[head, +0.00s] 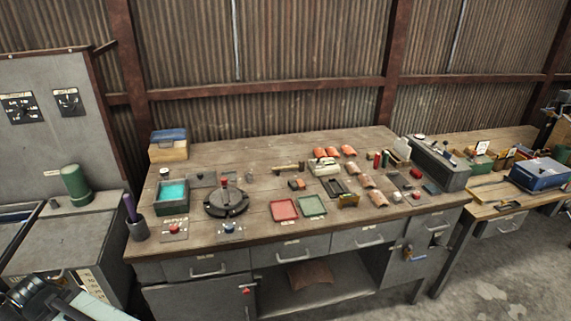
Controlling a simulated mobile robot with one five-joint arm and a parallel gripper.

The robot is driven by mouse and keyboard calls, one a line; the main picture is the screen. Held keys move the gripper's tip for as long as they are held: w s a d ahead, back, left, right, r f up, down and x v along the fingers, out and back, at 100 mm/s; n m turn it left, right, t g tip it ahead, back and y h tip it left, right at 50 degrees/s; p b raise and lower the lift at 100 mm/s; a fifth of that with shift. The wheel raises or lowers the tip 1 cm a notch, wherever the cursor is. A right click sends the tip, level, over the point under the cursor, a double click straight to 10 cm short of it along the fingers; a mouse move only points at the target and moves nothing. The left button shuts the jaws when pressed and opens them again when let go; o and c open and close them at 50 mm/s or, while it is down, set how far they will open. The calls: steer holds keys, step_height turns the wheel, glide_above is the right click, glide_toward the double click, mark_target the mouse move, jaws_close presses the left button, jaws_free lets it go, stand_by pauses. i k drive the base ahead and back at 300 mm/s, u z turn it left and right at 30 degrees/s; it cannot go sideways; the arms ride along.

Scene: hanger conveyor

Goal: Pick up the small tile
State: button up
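I cannot tell for certain which thing is the small tile. Several small orange-brown curved pieces that look like tiles lie on the wooden workbench (225,162): a row at the back (333,152) and a slanting line at the right (366,181). A small flat dark piece (431,188) lies near the bench's right end. Part of my arm shows at the bottom left corner, apart from the bench. My gripper's fingertips are not in view.
A black round fixture (227,203), a teal-filled bin (171,195), a red tray (285,210) and a green tray (312,206) stand on the bench. A long grey box (438,164) stands at the right. A grey cabinet (60,240) is at left.

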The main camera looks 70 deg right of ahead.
mark_target(352, 168)
steer(key=u, duration=1.15)
steer(key=k, duration=2.3)
steer(key=z, duration=1.3)
steer(key=i, duration=1.55)
